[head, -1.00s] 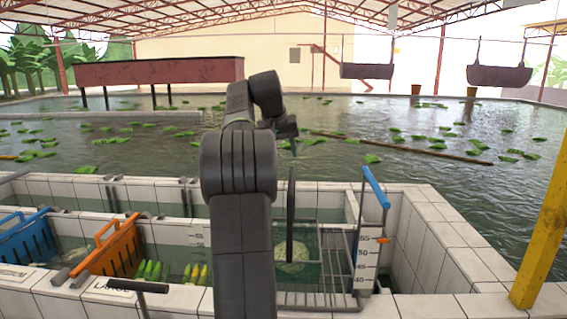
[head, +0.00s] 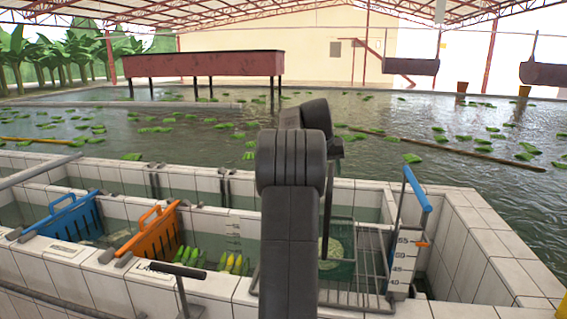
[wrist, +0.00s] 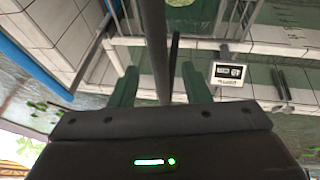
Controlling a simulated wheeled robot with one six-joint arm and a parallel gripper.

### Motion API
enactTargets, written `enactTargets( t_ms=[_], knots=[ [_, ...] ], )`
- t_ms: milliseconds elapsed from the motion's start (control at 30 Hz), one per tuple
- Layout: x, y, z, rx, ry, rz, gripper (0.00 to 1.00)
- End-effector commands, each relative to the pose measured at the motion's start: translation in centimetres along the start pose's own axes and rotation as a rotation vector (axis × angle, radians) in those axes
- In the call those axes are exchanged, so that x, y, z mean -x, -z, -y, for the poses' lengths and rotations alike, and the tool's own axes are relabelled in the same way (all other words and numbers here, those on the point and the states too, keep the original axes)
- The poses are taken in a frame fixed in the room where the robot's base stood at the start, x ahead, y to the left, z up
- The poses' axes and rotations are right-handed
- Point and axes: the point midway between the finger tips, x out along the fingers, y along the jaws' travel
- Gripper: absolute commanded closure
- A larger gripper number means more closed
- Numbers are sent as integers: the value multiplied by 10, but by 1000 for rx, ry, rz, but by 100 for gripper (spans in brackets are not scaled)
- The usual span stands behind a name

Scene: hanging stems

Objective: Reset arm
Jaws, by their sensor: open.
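My arm (head: 290,215) stands in the middle of the head view, bent over at the top, and hides part of the tanks behind it. My gripper (wrist: 160,82) shows in the wrist view with its two green fingers apart and nothing clearly held. A dark bar runs up the picture between the fingers; I cannot tell how far it is from them. The gripper's fingers are not clear in the head view.
Tiled tanks (head: 460,230) fill the front. A wire rack (head: 370,265), a blue-handled gauge (head: 408,240) and a dark upright pole (head: 327,210) are right of my arm. Open water lies behind.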

Motion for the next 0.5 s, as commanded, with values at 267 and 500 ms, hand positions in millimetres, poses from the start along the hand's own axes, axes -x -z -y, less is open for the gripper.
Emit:
enactTargets(
  t_ms=[267,500],
  knots=[
    [-39,0,0,0,0,2,57],
    [-42,1,-1,0,0,-1,57]
  ],
)
